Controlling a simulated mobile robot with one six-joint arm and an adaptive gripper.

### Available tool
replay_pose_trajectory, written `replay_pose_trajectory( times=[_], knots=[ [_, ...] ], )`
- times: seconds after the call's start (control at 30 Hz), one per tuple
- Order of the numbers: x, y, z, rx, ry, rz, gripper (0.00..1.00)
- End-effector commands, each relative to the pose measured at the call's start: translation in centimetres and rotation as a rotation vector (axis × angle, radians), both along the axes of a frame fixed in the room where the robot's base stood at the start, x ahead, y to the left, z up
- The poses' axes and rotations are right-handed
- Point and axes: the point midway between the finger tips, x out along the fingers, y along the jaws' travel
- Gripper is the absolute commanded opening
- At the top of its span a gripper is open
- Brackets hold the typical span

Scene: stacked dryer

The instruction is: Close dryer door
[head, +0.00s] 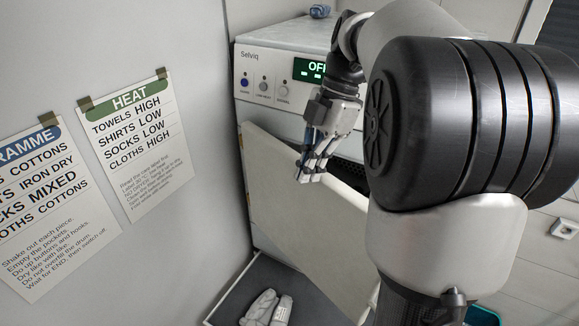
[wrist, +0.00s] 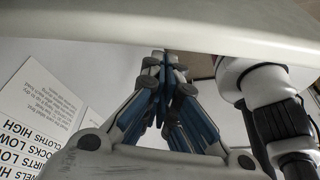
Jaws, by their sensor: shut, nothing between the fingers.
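The dryer (head: 265,78) has a white front with a control panel. Its pale door (head: 295,215) stands open, swung out from the left side of the front. A dark part of the dryer front (head: 352,172) shows behind the door and my arm. My gripper (head: 308,176) is shut and empty at the door's upper edge, with its fingertips overlapping the visible face of the door. I cannot tell whether they touch it. In the wrist view the closed fingers (wrist: 165,62) point toward a pale panel edge, probably the door, across the top.
A wall with two paper signs, the heat one (head: 135,140) and the programme one (head: 38,205), is close on the left. A dark open tray or drawer (head: 250,275) below the door holds light cloth items (head: 267,308). My arm hides the right side.

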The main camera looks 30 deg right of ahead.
Motion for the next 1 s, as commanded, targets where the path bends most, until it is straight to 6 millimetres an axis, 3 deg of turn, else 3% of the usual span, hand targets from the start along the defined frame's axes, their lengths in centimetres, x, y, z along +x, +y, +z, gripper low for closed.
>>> replay_pose_trajectory(
  times=[0.4, 1.0],
  knots=[
    [0.2, -2.8, 0.0, 0.000, 0.001, -0.002, 0.00],
    [0.2, -3.1, 0.0, -0.001, 0.001, -0.002, 0.00]
  ],
)
